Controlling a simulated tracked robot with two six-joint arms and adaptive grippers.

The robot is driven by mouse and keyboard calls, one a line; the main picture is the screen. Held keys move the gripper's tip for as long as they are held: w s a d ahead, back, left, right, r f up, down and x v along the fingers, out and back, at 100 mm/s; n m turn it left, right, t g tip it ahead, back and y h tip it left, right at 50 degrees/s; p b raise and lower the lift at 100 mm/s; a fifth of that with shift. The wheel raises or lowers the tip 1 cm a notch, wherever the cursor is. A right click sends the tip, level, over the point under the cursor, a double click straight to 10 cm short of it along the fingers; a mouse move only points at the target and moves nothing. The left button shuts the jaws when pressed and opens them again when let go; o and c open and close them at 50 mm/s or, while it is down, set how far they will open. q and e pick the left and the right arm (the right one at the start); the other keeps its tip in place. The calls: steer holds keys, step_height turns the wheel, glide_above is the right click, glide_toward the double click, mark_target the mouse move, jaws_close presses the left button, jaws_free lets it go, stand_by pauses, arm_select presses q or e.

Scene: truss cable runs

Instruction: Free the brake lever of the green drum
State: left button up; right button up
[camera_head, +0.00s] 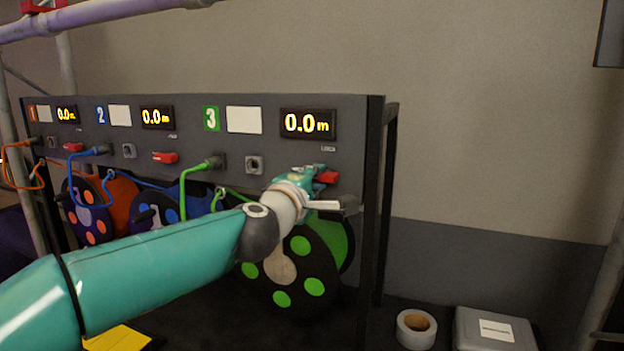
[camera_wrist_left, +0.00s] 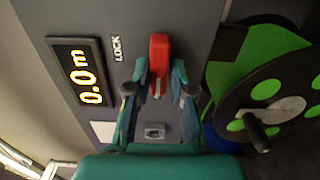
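The green drum (camera_head: 331,232), with a black flange with green spots, sits at the right end of the rack, partly behind my left arm. Its red brake lever (camera_head: 327,177) is on the panel above it, beside the word LOCK. The lever also shows in the left wrist view (camera_wrist_left: 159,46), with the drum (camera_wrist_left: 265,45) to its right. My left gripper (camera_head: 308,178) is at the lever. In the left wrist view its fingers (camera_wrist_left: 160,74) stand apart on either side of the lever, with small gaps visible. My right gripper is not in view.
The panel (camera_head: 352,120) carries displays reading 0.0 m. Red levers (camera_head: 165,157) of the other drums and plugged blue (camera_head: 97,151) and green (camera_head: 205,164) cables lie to the left. A tape roll (camera_head: 416,329) and a grey case (camera_head: 492,329) rest at lower right.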

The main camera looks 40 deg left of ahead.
arm_select(q)
steer(key=o, duration=0.3)
steer(key=shift+a+f, duration=0.1)
steer(key=shift+a, duration=0.05)
steer(key=v, duration=1.2)
steer(key=shift+f, duration=0.1)
